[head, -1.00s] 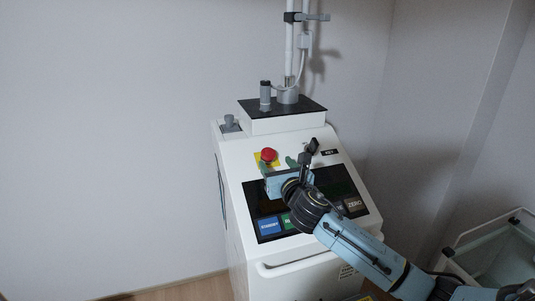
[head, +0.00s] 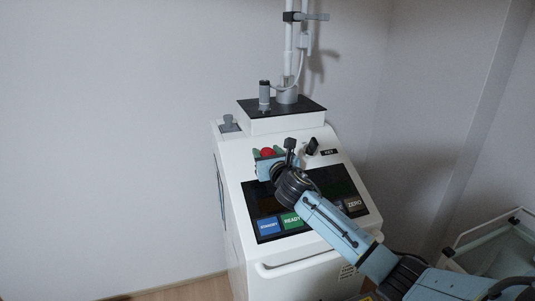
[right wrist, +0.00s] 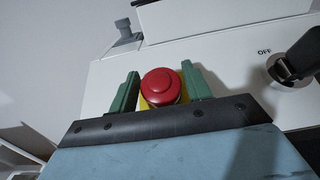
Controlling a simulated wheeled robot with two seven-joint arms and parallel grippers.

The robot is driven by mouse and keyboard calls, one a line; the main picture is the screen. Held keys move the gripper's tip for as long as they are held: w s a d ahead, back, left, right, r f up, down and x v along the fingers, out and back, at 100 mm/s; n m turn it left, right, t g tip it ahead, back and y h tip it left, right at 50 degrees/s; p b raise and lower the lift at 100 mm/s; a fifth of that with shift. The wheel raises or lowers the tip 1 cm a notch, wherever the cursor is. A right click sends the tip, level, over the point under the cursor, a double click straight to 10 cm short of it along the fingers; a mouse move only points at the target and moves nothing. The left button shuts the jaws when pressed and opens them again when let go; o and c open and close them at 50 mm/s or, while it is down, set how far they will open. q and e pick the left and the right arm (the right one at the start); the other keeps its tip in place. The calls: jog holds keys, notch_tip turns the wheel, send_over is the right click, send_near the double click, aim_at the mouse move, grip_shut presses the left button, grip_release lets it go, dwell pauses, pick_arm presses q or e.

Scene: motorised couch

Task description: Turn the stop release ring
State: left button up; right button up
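The red stop button (head: 268,153) sits on a yellow plate on the sloping top of a white console (head: 240,200). In the right wrist view the red button (right wrist: 161,86) stands between the two green fingers of my right gripper (right wrist: 160,92), one on each side. The gripper is open, with a narrow gap showing beside the button; contact cannot be told. In the head view my right gripper (head: 269,155) is at the button and its body covers part of it. The ring under the button is mostly hidden. My left gripper is not in view.
A black key switch (head: 312,146) marked OFF in the right wrist view (right wrist: 296,62) is right of the button. A dark panel with READY (head: 291,221) and ZERO (head: 354,204) keys lies below. A raised box with a pole (head: 282,118) stands behind.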

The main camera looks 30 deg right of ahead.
jog(key=c, duration=0.6)
jog(key=shift+c, duration=0.2)
jog(key=shift+m+h, duration=0.6)
jog(key=m+g+h, duration=0.1)
jog(key=m+h, duration=0.1)
jog(key=shift+m+g+h+p, duration=0.95)
jog(key=shift+m+g+h, duration=1.1)
jog(key=shift+m, duration=0.65)
jog(key=shift+h, duration=0.35)
jog(key=o, duration=0.9)
jog(key=shift+o, duration=0.2)
